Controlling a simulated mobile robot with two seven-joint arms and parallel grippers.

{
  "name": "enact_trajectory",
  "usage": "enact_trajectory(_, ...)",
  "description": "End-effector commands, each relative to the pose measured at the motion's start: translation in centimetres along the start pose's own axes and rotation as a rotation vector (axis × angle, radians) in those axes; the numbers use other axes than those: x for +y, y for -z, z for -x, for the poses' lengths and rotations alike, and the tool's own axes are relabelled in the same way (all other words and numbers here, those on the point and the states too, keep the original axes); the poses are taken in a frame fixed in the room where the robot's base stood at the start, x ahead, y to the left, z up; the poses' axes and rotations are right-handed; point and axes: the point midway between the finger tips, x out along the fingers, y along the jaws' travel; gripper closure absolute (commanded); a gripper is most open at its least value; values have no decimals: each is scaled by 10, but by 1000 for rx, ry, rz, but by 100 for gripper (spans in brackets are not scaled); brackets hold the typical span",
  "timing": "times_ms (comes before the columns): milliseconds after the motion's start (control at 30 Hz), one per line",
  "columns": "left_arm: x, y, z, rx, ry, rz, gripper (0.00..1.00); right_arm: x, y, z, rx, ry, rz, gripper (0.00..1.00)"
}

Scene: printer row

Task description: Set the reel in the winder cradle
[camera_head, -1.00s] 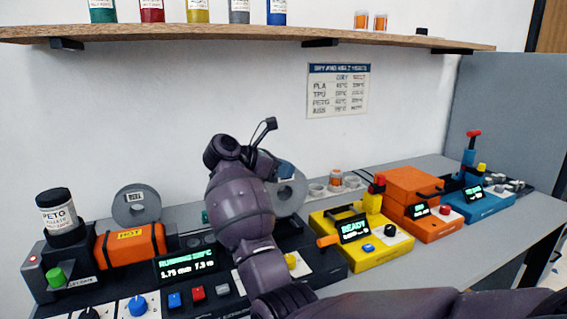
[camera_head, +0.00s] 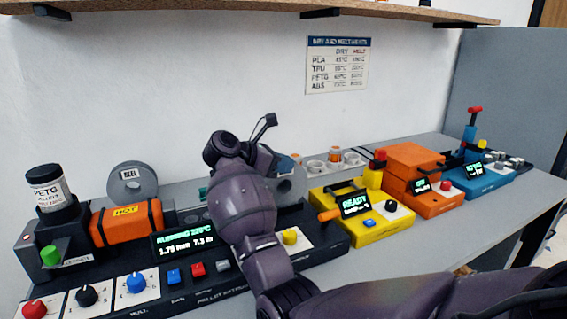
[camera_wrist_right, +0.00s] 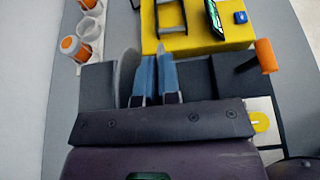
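A grey disc-shaped reel (camera_head: 292,187) stands upright at the right end of the black machine (camera_head: 245,262), partly hidden by my right arm. In the right wrist view my right gripper (camera_wrist_right: 156,60) has two blue fingers close together with a narrow gap. The edge of a grey disc (camera_wrist_right: 125,66) lies right beside the left finger. I cannot tell whether the fingers hold part of it. My left gripper is out of view.
A yellow machine (camera_head: 335,232) reading READY, an orange one (camera_head: 432,208) and a blue one (camera_head: 481,184) stand to the right. Small jars (camera_head: 336,154) stand in a rack behind. An orange heater (camera_head: 125,224) marked HOT is at the left. The shelf (camera_head: 400,10) hangs above.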

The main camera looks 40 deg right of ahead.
Motion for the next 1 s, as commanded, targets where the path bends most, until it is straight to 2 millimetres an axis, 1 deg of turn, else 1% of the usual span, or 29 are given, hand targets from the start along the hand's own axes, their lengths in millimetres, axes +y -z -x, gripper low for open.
enact_trajectory(33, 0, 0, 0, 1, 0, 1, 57, 0, -1, 0, 0, -1, -1, 100)
enact_trajectory(67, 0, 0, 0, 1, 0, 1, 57, 0, -1, 0, 0, 0, -1, 92)
enact_trajectory(100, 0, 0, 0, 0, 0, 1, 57, 0, -1, 0, 0, 0, -1, 86)
enact_trajectory(167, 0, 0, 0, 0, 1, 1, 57, 0, 0, 0, 0, 0, -1, 76)
enact_trajectory(200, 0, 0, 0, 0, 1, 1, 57, 0, 0, 0, 0, 0, -1, 70)
enact_trajectory(233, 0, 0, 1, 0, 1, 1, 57, 0, 0, 0, 0, 0, 0, 66)
enact_trajectory(500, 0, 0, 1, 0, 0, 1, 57, 0, 0, 0, 0, 0, 0, 66)
enact_trajectory(633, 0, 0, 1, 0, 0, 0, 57, 0, 0, 8, 2, -2, 1, 66)
enact_trajectory(767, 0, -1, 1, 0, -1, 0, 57, 0, 0, 27, 3, -4, 0, 66)
enact_trajectory(1000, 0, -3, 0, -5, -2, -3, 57, 0, 0, 71, 2, -2, 1, 66)
